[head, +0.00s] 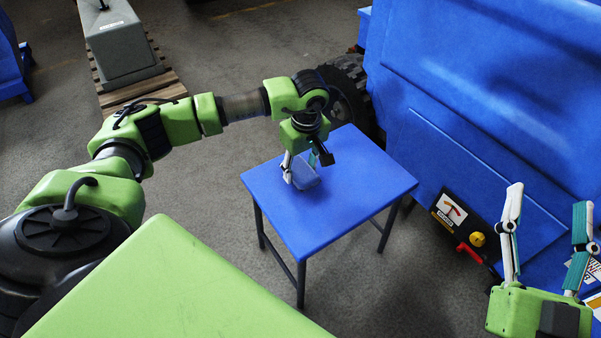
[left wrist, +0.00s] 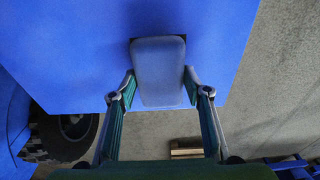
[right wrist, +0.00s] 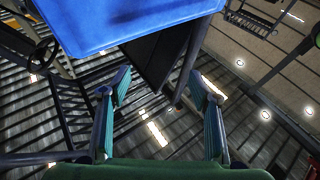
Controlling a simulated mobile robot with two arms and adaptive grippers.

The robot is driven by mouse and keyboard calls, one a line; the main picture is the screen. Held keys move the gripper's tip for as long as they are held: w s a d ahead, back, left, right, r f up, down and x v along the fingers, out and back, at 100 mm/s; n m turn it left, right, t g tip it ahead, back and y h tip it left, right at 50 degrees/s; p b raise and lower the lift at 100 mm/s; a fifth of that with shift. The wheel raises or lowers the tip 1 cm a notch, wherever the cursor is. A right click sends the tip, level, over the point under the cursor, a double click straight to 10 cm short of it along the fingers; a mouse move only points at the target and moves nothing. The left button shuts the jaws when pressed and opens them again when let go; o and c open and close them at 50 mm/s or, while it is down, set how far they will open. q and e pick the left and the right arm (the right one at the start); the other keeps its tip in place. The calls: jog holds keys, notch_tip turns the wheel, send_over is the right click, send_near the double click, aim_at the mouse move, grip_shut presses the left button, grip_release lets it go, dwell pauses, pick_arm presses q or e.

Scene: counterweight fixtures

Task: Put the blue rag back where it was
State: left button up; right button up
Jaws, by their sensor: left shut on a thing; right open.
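The blue rag (head: 306,178) is a greyish-blue, block-like piece at the blue table (head: 350,190), near its left back part. My left gripper (head: 302,170) points down over the table and is shut on the rag. In the left wrist view the rag (left wrist: 158,72) sits between the two fingers (left wrist: 158,88), with the blue tabletop behind it. I cannot tell whether its lower end touches the table. My right gripper (head: 548,200) is open and empty at the lower right, apart from the table; its spread fingers also show in the right wrist view (right wrist: 160,82).
A large blue machine (head: 480,90) with a dark wheel (head: 347,95) stands behind and right of the table. Its panel has a yellow knob (head: 478,239) and red handle (head: 470,254). A grey weight (head: 120,45) rests on a pallet at back left. Most of the tabletop is bare.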

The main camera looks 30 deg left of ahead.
pick_arm(q)
jog(key=shift+f, duration=0.7)
pick_arm(e)
jog(key=shift+s+r+t, duration=0.35)
jog(key=shift+r+t, duration=0.05)
jog(key=shift+r, duration=0.3)
jog(key=shift+s+r+t, duration=0.35)
jog(key=shift+r+t, duration=0.05)
jog(key=shift+r, duration=0.3)
pick_arm(q)
jog(key=shift+f, duration=0.1)
pick_arm(e)
jog(key=shift+s+r+y, duration=0.15)
jog(key=shift+y, duration=0.15)
pick_arm(q)
jog(key=o, duration=1.1)
jog(key=shift+c, duration=0.2)
